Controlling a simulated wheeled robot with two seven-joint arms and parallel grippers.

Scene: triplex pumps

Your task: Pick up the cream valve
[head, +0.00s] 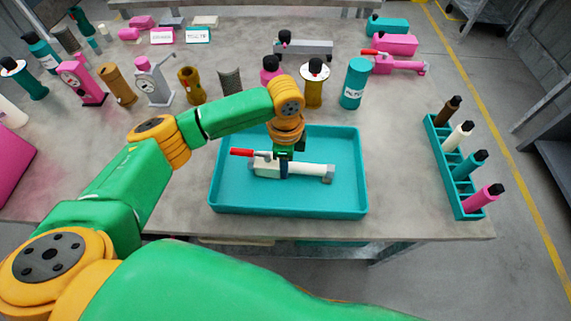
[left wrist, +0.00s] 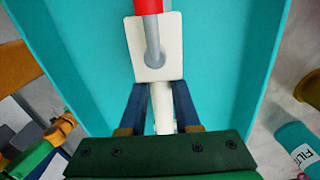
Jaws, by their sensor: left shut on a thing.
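The cream valve (head: 308,171) has a red handle and grey ends. It lies lengthwise across the inside of the teal tray (head: 290,209). My left gripper (head: 284,170) points down over the tray and is shut on the valve's body near its middle. In the left wrist view, the two dark fingers (left wrist: 159,105) stand on either side of the cream body, with the valve's square block (left wrist: 172,40) and red handle beyond them. Whether the valve touches the tray floor I cannot tell. My right gripper is not in view.
A teal rack (head: 459,188) with several bottles stands at the right. Gauges and cylinders crowd the left. The table between tray and rack is clear.

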